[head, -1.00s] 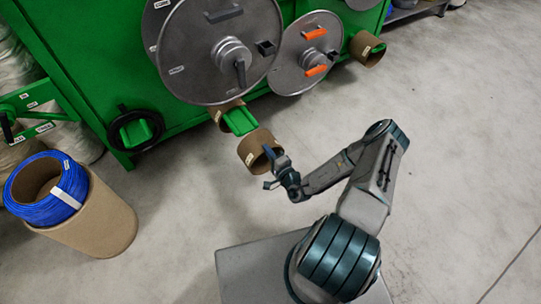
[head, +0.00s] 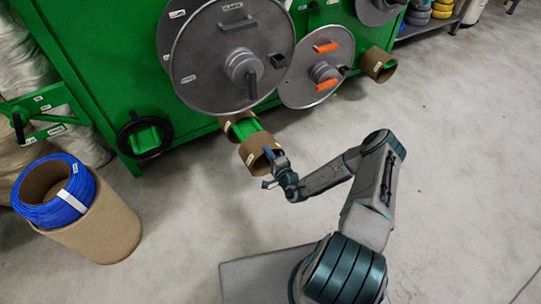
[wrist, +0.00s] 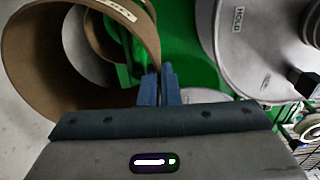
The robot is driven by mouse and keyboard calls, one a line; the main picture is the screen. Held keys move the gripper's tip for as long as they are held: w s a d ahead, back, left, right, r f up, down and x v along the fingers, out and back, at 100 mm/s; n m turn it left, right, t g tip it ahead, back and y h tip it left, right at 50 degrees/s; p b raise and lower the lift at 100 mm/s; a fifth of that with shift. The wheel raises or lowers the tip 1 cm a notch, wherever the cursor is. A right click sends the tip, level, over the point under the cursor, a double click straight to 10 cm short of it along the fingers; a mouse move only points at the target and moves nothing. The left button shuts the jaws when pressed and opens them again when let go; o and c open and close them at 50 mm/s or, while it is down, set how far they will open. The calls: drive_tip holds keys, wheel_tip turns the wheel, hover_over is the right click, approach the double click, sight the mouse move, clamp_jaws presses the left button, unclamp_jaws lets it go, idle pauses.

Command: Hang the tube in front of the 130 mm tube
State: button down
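My gripper (head: 277,169) is shut on the rim of a brown cardboard tube (head: 252,149) with a white label. In the wrist view the fingers (wrist: 158,84) pinch the right wall of this held tube (wrist: 30,60). Another brown tube (head: 231,124) hangs behind it on a green bar (head: 250,124) of the green machine. The bar also shows in the wrist view (wrist: 124,45), seen through the held tube's opening. The held tube overlaps the bar's front end; I cannot tell how far it is around it. The tube labels are too small to read.
A large grey disc (head: 205,65) sits just above the bar, with a smaller disc (head: 310,80) beside it. A third tube (head: 374,66) hangs at the machine's right. A blue cable coil (head: 75,200) sits on a brown cylinder (head: 105,225) at left. Floor at right is clear.

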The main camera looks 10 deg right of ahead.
sight(255, 134)
drive_tip(key=shift+b+x, duration=0.5)
drive_tip(key=shift+x, duration=5)
drive_tip(key=shift+s+f, duration=0.1)
drive_tip(key=shift+f, duration=0.45)
idle(0.4)
drive_tip(key=c, duration=1)
unclamp_jaws()
drive_tip(key=shift+f, duration=0.2)
